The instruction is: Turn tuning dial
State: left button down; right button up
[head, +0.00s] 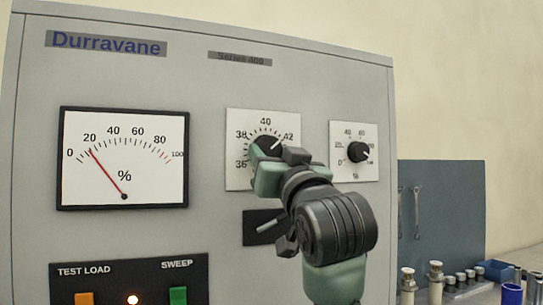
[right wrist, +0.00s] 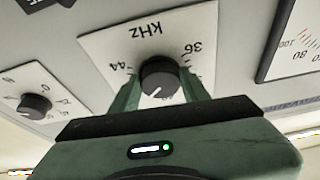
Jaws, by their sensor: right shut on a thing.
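The tuning dial (head: 264,146) is a black round knob on a white plate on the grey cabinet front, with a scale marked 36 to 44. Its white pointer line is directed up and right, towards 42. My right gripper (head: 268,158) covers the knob's lower part in the head view. In the right wrist view the dial (right wrist: 160,76) sits between the two green fingers of the gripper (right wrist: 160,88), under the upside-down label kHz. The gripper is shut on the knob. My left gripper is not in view.
A percent meter (head: 160,160) left of the dial has its red needle near 20. A smaller dial (head: 358,152) is close on the right. A dark slot with a lever (head: 268,225) lies below. An orange switch (head: 84,298), a lit lamp (head: 133,299) and a green switch (head: 178,295) sit lower left.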

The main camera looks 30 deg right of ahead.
jog(key=shift+d+n, duration=0.1)
jog(key=shift+n, duration=0.3)
jog(key=n+y, duration=0.1)
jog(key=n, duration=0.1)
jog(key=n+y+p, duration=0.1)
jog(key=n, duration=0.1)
jog(key=shift+s+d+r+t, duration=0.1)
jog(key=shift+d+t, duration=0.05)
jog(key=shift+t, duration=0.15)
jog(key=n+y, duration=0.1)
jog(key=n, duration=0.1)
jog(key=n+y+p, duration=0.1)
jog(key=n, duration=0.1)
jog(key=shift+d+r+y, duration=0.1)
jog(key=shift+d+y, duration=0.05)
jog(key=shift+y, duration=0.15)
jog(key=n+y+p, duration=0.1)
jog(key=n, duration=0.1)
jog(key=n+g+y+p, duration=0.1)
jog(key=n, duration=0.1)
jog(key=shift+d+r+n+p, duration=0.1)
jog(key=shift+n+p, duration=0.25)
jog(key=shift+n, duration=0.05)
jog(key=shift+n+g+y+p, duration=0.65)
jog(key=shift+n+p, duration=0.65)
jog(key=shift+n, duration=0.6)
jog(key=o, duration=1.4)
jog(key=shift+c, duration=0.2)
jog(key=shift+s, duration=0.1)
